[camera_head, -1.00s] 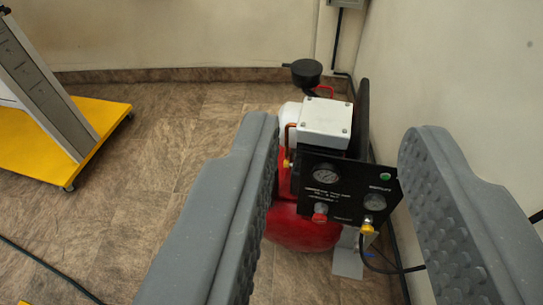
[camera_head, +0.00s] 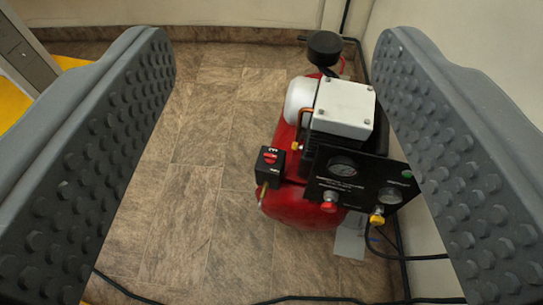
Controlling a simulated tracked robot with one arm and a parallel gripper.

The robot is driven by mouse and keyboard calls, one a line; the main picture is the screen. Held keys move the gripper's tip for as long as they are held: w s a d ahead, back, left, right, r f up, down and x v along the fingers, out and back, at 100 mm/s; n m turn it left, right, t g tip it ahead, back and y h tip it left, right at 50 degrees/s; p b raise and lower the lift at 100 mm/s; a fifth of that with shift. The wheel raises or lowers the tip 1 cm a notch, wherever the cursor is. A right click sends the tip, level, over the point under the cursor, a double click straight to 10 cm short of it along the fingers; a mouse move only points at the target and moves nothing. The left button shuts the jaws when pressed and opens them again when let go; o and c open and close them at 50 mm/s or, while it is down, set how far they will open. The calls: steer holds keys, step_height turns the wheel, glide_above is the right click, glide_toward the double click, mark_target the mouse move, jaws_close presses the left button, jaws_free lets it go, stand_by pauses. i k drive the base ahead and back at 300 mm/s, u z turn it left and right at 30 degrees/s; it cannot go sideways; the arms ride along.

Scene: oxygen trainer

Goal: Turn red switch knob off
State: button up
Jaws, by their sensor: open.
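A red compressor (camera_head: 292,208) stands on the floor right of centre. A small black switch box (camera_head: 269,178) sits on its left side, with a red knob (camera_head: 270,157) on its upper part. A black gauge panel (camera_head: 345,183) on the front has another red knob (camera_head: 329,202) and a yellow fitting (camera_head: 377,216). My gripper (camera_head: 275,150) is wide open and empty. Its two grey studded fingers frame the compressor, the right one overlapping the panel's right edge in the picture. The switch box lies between the fingers and beyond them, apart from both.
A black cable (camera_head: 330,299) runs across the floor at the bottom. A stand with a yellow base (camera_head: 12,105) is at the far left. The tiled floor left of the compressor is clear.

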mark_target(270, 158)
steer(key=z, duration=0.05)
steer(key=i, duration=0.9)
steer(key=z, duration=0.4)
